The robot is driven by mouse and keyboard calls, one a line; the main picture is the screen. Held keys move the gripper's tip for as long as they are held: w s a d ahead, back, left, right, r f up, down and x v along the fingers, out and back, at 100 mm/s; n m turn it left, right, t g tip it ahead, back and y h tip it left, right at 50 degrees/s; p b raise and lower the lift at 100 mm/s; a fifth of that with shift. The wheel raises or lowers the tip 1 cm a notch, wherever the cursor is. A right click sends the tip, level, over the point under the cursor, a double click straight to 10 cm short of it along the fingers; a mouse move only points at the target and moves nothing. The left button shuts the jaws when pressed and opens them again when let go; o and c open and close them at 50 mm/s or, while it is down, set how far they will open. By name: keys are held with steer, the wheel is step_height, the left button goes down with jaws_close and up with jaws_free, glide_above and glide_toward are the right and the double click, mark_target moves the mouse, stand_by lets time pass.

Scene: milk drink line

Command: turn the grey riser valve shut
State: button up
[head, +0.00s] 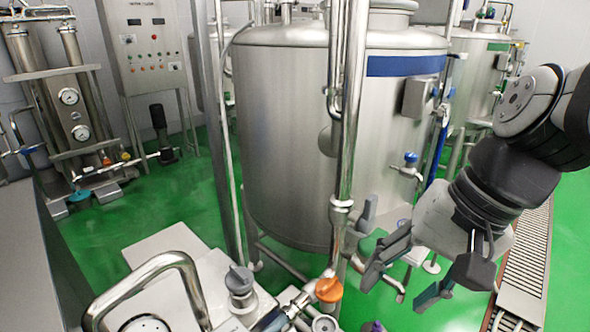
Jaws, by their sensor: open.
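A grey lever handle (368,211) stands upright just right of the shiny vertical riser pipe (344,165), in front of the big tank; it looks like the grey riser valve. Its lower part is partly hidden near my gripper. My gripper (397,291) is open and empty, below and to the right of the grey handle. Its left finger lies close to the handle in the picture; I cannot tell whether they touch. Another grey knob (240,279) sits on a short fitting at the lower middle.
A green part (373,242) shows beside my left finger. The steel tank (290,130) stands behind.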

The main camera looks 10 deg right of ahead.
steer(key=w+f+m+y+b, duration=0.4)
steer(key=w+f+m+y, duration=0.2)
steer(key=w+m, duration=0.15)
steer(key=m+t+y+b, duration=0.2)
steer(key=m+t+b, duration=0.6)
steer(key=m+t, duration=0.55)
glide_toward(375, 204)
steer(key=shift+m+g, duration=0.65)
steer(key=shift+m, duration=0.05)
steer(key=x, duration=0.7)
steer(key=r+x, duration=0.1)
steer(key=x, duration=0.3)
steer(key=shift+d, duration=0.1)
jaws_close()
